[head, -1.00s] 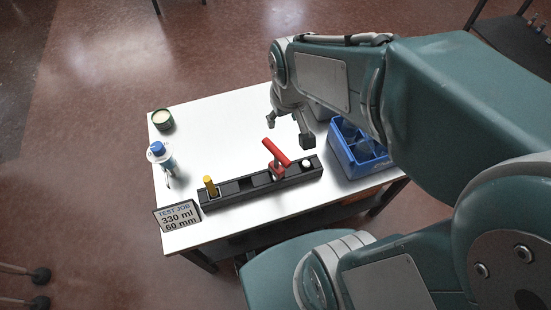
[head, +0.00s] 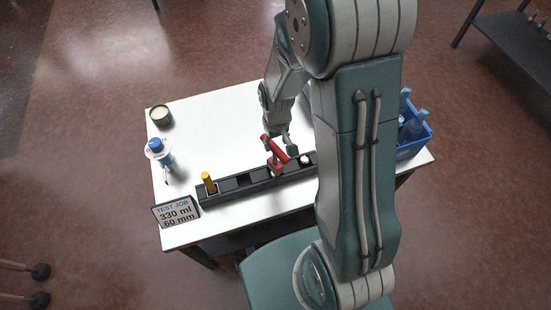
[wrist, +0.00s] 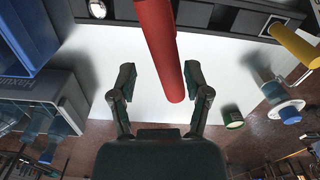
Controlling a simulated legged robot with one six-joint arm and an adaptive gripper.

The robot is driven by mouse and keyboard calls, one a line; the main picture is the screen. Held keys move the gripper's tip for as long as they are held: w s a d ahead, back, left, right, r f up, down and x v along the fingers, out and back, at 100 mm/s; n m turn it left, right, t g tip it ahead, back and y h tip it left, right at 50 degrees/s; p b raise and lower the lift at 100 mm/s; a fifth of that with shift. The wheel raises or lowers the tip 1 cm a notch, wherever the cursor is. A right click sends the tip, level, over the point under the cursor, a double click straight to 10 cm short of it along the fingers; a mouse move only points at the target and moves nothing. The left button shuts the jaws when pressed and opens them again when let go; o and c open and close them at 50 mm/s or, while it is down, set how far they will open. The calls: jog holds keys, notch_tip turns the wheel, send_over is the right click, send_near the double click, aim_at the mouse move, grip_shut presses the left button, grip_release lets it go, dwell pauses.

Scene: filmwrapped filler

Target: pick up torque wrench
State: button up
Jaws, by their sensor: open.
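The torque wrench, with a red T-shaped handle (head: 274,151), stands in a black rack (head: 240,183) on the white table. In the wrist view its red bar (wrist: 160,45) reaches down between my fingers. My gripper (head: 279,147) is open over the wrench, and its two fingers (wrist: 160,80) are on either side of the bar with gaps visible. The wrench's lower part is hidden in the rack.
The rack also holds a yellow-handled tool (head: 208,182) and a white-topped piece (head: 305,159). A blue crate (head: 413,146) with bottles stands at right, partly behind my arm. A blue-capped bottle (head: 157,149), green tin (head: 161,115) and sign (head: 176,213) are at left.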

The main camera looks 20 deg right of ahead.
aim_at(275, 163)
jog(key=shift+a+f, duration=0.3)
jog(key=shift+f, duration=0.35)
jog(key=f, duration=0.3)
jog(key=shift+s+f, duration=0.2)
jog(key=shift+f, duration=0.6)
grip_shut()
